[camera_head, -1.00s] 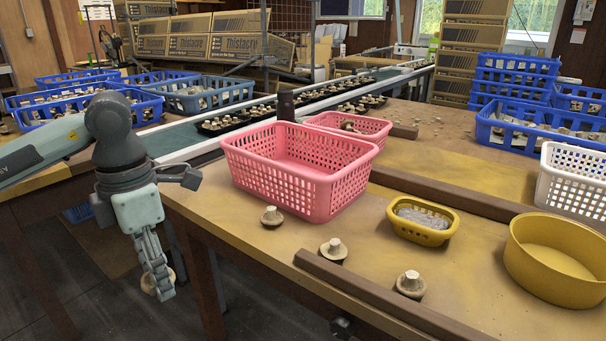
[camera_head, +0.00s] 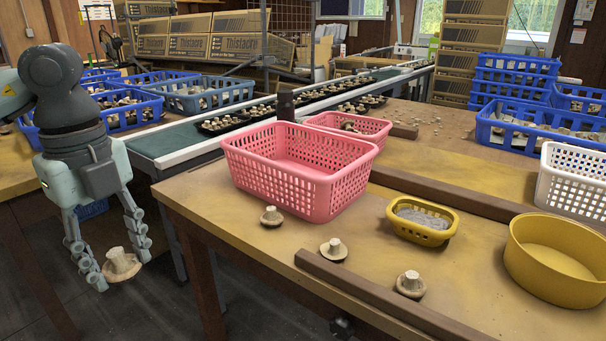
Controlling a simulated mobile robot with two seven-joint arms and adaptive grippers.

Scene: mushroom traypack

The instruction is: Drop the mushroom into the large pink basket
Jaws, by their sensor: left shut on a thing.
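My left gripper (camera_head: 121,262) hangs at the left, beyond the table's left edge and over the floor. Its fingers are shut on a pale brown mushroom (camera_head: 122,264), held between the fingertips with its stem up. The large pink basket (camera_head: 292,175) stands on the table to the right of the gripper, well apart from it. Its visible inside looks empty. Several other mushrooms stand stem up on the table: one (camera_head: 271,216) in front of the pink basket, one (camera_head: 334,250) farther right, and one (camera_head: 410,284) near the front. My right gripper is not in view.
A smaller pink basket (camera_head: 378,129) stands behind the large one. A small yellow basket (camera_head: 424,231), a yellow round tub (camera_head: 555,262) and a white basket (camera_head: 574,181) stand at right. Wooden strips (camera_head: 372,295) lie on the table. A conveyor (camera_head: 190,147) with dark trays runs behind.

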